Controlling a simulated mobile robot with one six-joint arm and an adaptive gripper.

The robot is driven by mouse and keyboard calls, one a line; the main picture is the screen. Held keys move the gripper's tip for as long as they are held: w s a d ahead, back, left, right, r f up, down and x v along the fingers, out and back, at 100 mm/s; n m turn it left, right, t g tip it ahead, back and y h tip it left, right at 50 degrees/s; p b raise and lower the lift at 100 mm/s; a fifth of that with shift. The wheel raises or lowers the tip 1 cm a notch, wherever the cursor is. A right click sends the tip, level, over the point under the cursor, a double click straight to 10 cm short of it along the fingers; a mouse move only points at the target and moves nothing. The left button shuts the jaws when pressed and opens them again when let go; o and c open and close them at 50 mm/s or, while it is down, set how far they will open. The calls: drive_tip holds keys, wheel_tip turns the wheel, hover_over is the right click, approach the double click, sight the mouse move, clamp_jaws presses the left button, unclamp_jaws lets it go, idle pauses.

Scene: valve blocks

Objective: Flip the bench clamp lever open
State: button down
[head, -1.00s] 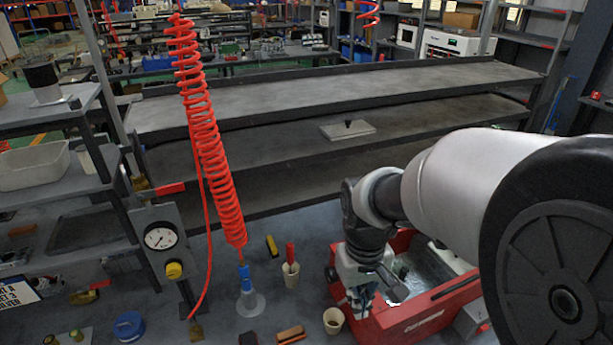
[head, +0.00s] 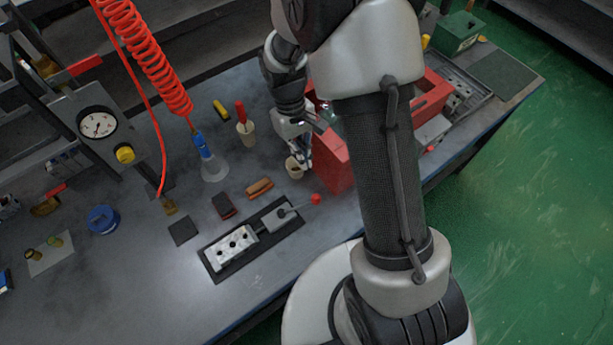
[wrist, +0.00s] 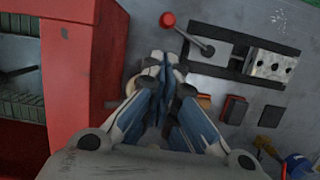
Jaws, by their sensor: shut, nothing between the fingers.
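The bench clamp sits on a dark base plate (head: 217,262) near the bench's front edge. It has a pale metal block with several dark holes (head: 234,246) and a grey lever (head: 290,212) ending in a red knob (head: 315,199). The lever lies low, pointing away from the block. In the wrist view the block (wrist: 272,66), lever (wrist: 190,37) and red knob (wrist: 168,20) show at the upper right, beyond my fingertips. My gripper (head: 304,163) is shut and empty, apart from the clamp, between a small cup and the red box. Its blue-grey fingers (wrist: 165,68) meet in the wrist view.
The red box (head: 333,160) stands close to my gripper's right. The cup (head: 293,170) is right by the fingers. A brown-orange block (head: 259,188), a dark red block (head: 223,206) and a dark square (head: 183,231) lie behind the clamp. A red coiled hose (head: 150,55) hangs at left.

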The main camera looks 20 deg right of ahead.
drive_tip(key=b+x, duration=0.3)
drive_tip(key=x, duration=0.7)
drive_tip(key=shift+s, duration=0.1)
drive_tip(key=shift+s+d, duration=0.1)
